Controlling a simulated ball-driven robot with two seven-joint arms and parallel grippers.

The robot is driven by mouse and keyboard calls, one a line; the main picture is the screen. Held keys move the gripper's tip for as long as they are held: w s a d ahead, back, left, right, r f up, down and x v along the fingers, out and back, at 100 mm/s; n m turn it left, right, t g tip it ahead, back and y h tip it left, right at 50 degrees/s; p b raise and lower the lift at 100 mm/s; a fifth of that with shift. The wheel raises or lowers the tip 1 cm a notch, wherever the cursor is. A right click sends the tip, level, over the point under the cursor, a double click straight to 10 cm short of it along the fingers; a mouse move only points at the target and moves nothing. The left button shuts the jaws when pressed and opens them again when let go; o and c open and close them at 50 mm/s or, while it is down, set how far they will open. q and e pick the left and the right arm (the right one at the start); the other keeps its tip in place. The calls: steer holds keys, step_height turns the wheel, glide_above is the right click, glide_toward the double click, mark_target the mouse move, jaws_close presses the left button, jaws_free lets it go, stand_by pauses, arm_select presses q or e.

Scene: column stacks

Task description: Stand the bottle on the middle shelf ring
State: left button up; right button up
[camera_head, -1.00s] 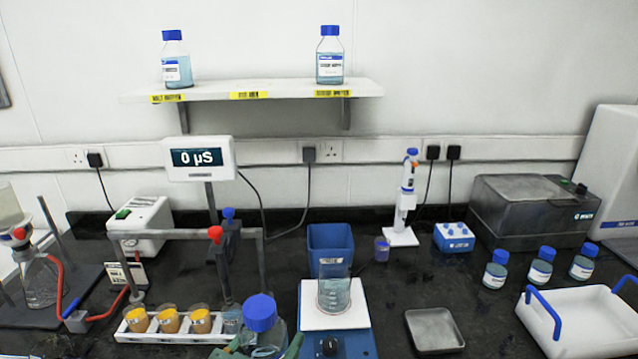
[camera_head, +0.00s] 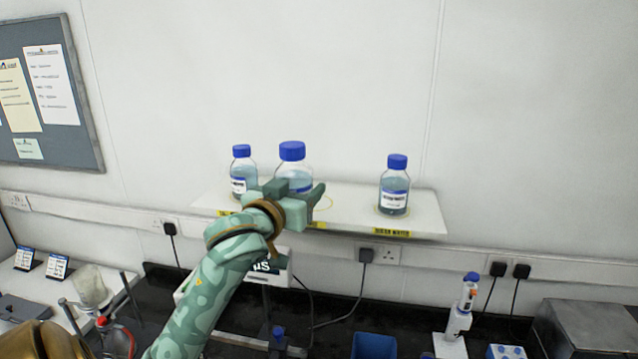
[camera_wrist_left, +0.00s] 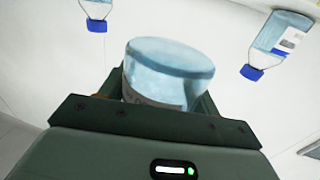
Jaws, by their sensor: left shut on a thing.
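The held bottle (camera_head: 292,172) is clear with a blue cap and pale blue liquid. My left gripper (camera_head: 290,192) is shut on it in front of the wall shelf (camera_head: 350,208), and the bottle looks upright. The gripper hides its lower part, so I cannot tell whether its base touches the shelf. Part of the yellow middle ring (camera_head: 324,203) shows just right of the gripper. In the left wrist view the bottle (camera_wrist_left: 165,75) sits between the fingers, its flat base toward the top of the picture. My right gripper is not in view.
A blue-capped bottle (camera_head: 242,172) stands at the shelf's left end, close to the held one. Another (camera_head: 394,190) stands in the right ring, with clear shelf between it and my gripper. A display (camera_head: 272,268) and bench equipment lie below.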

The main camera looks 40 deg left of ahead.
arm_select(q)
steer(key=a+p+x, duration=0.1)
steer(key=x, duration=0.4)
steer(key=a+f+p+x, duration=0.1)
steer(key=x, duration=0.5)
steer(key=s+a+f+p+x, duration=0.1)
steer(key=x, duration=0.5)
steer(key=shift+w+a+f, duration=0.1)
steer(key=shift+w, duration=0.15)
step_height(320, 180, down, 4)
steer(key=shift+w+a+f+p, duration=0.1)
steer(key=shift+f+p, duration=0.05)
steer(key=shift+p, duration=0.35)
steer(key=shift+w+a+f, duration=0.1)
steer(key=shift+w+f, duration=0.1)
steer(key=shift+f, duration=0.1)
steer(key=shift+f, duration=0.1)
steer(key=o, duration=1.3)
steer(key=shift+c, duration=0.2)
